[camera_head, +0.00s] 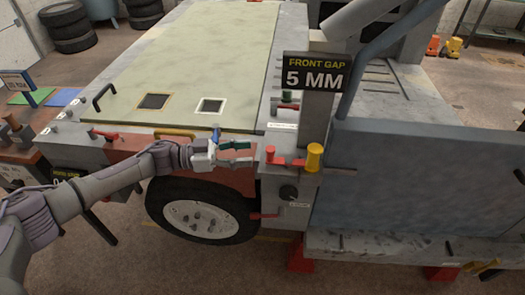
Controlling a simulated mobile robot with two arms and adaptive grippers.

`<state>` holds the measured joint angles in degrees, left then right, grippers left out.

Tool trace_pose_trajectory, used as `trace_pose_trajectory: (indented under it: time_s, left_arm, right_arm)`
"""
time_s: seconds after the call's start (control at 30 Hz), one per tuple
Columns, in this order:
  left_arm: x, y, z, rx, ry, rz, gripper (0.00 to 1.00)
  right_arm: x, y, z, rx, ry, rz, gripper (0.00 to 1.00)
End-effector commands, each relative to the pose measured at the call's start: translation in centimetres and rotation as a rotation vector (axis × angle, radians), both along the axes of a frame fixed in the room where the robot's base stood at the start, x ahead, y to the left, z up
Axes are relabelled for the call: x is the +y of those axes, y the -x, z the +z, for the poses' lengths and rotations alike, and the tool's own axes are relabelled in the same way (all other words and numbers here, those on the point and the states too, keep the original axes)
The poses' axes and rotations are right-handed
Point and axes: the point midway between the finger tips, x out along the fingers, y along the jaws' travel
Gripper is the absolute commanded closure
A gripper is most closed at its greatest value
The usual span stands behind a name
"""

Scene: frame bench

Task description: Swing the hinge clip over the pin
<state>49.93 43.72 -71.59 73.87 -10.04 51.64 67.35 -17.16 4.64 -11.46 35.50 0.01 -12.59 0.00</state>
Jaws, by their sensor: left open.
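A red clip-like part (284,160) sits on the grey bench edge under the gap sign. A yellow upright pin or knob (314,157) stands at its right end; I cannot tell whether the two touch or which is the task's pin. My left gripper (251,153) comes in from the left and is open, its fingers pointing right. The fingertips are just left of the red part, with nothing seen between them. My right gripper is not in view.
A black sign reading "FRONT GAP 5 MM" (315,72) stands behind the red part. A grey-blue panel (430,180) fills the right side. The pale green bench top (200,60) is mostly clear.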

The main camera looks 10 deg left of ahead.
Motion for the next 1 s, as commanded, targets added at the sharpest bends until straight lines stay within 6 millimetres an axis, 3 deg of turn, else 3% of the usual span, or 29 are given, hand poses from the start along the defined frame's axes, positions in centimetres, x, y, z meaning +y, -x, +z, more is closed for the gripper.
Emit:
trace_pose_trajectory:
  time_s: [0.1, 0.3, 1.0]
  left_arm:
    - [2.4, 0.4, 0.0, 0.000, -0.002, 0.003, 0.48]
    - [4.4, 0.9, 0.0, 0.001, 0.000, 0.000, 0.48]
    - [4.8, 1.0, 0.0, 0.000, 0.000, 0.000, 0.48]
  right_arm:
    - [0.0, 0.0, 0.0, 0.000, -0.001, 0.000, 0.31]
    - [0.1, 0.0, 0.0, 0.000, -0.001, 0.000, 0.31]
    - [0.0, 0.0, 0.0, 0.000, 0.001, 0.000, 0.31]
